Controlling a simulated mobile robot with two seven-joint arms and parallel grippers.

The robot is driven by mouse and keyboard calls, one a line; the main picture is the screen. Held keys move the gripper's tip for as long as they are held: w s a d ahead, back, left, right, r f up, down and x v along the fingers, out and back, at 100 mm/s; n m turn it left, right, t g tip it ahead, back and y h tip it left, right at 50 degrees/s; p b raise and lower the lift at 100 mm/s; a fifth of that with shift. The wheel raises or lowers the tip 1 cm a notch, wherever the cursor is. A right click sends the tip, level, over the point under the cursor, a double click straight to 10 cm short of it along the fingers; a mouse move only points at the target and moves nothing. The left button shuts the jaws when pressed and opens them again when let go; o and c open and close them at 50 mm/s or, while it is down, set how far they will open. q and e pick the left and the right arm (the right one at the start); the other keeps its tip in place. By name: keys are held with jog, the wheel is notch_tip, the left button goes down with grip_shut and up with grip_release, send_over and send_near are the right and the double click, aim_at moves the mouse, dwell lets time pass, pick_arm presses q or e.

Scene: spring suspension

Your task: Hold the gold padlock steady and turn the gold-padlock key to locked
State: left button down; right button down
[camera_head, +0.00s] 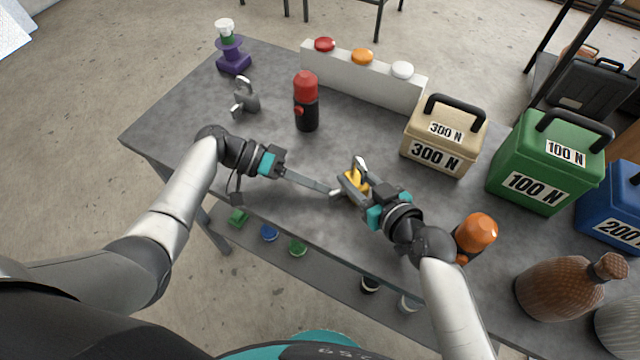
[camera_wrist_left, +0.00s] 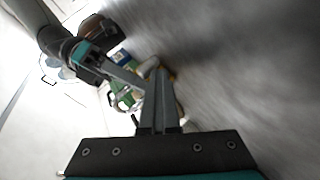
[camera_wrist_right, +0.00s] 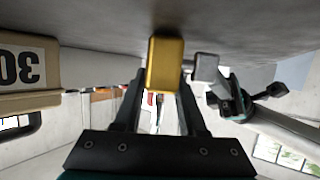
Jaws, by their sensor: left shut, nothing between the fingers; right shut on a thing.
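The gold padlock (camera_head: 355,182) is on the table near its front edge, with a silver shackle showing at its back. My right gripper (camera_head: 350,186) is shut on the padlock body; the right wrist view shows the gold body (camera_wrist_right: 165,65) between its fingers. The grey key (camera_wrist_right: 206,67) sticks out of the padlock's side toward my left gripper (camera_head: 331,189). The left gripper is shut and empty, its tips close to the key's head. Whether they touch it I cannot tell. In the left wrist view the shut fingers (camera_wrist_left: 158,80) hide most of the padlock.
A grey padlock-like item (camera_head: 246,98) and a red-black bottle (camera_head: 306,102) stand behind my left arm. A beige 300 N box (camera_head: 440,138) is right of the padlock, a green box (camera_head: 540,165) farther right. An orange-topped item (camera_head: 475,235) is close to my right arm.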

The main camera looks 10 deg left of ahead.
pick_arm(q)
jog(key=v, duration=1.1)
jog(key=shift+w+a+f, duration=0.1)
jog(key=shift+a, duration=0.05)
pick_arm(e)
jog(key=shift+c, duration=2)
grip_release()
